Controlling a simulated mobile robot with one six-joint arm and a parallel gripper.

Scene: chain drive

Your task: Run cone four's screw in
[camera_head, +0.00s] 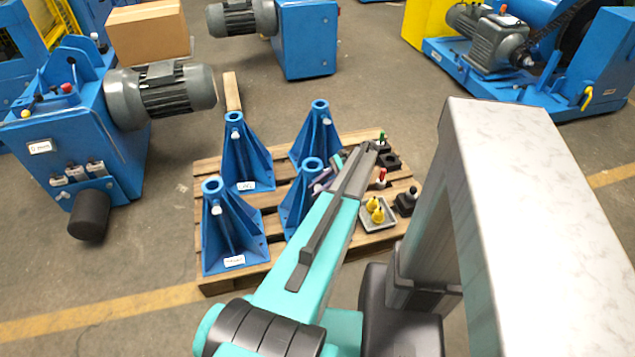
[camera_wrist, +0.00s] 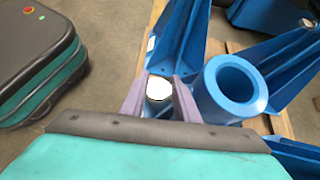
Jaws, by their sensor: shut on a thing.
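Several blue cones stand on a wooden pallet in the head view: a back left one (camera_head: 246,160), a back right one (camera_head: 318,138), a front left one (camera_head: 228,235) and a front right one (camera_head: 297,200). My gripper (camera_head: 322,181) is at the front right cone, partly hidden by my arm. In the wrist view my gripper (camera_wrist: 160,92) is shut on a pale round screw head (camera_wrist: 159,88), beside the cone's open tube top (camera_wrist: 235,82). The screw's shank is hidden, so I cannot tell how deep it sits. I cannot read which cone is numbered four.
The pallet's (camera_head: 215,283) right part holds a grey tray (camera_head: 365,222) with yellow pieces (camera_head: 376,208), a red-handled piece (camera_head: 382,175), a green-handled piece (camera_head: 382,138) and a black piece (camera_head: 407,200). A blue machine with a grey motor (camera_head: 160,92) stands left. Floor in front is clear.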

